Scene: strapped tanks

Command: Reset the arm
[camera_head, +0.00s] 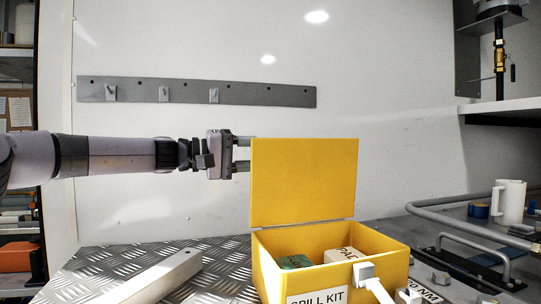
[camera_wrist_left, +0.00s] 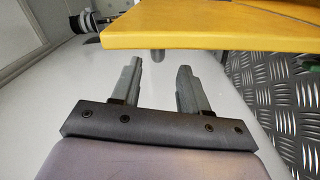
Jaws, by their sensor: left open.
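My left gripper (camera_head: 243,154) reaches in from the left with its arm held level. Its two fingers are parted, one above the other, and end beside the left edge of the raised yellow lid (camera_head: 305,183). In the left wrist view the open fingers (camera_wrist_left: 158,84) have nothing between them, and the edge of the yellow lid (camera_wrist_left: 210,37) lies just past their tips. I cannot tell whether they touch it. The lid stands upright on the yellow spill kit box (camera_head: 386,272). My right gripper is not clearly seen.
The box holds a green item (camera_head: 295,262) and a pale labelled block (camera_head: 345,255). A grey hook rail (camera_head: 190,93) is on the white wall. A white mug (camera_head: 510,202) and grey pipes (camera_head: 455,226) are at the right. Tread plate (camera_head: 226,265) lies left of the box.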

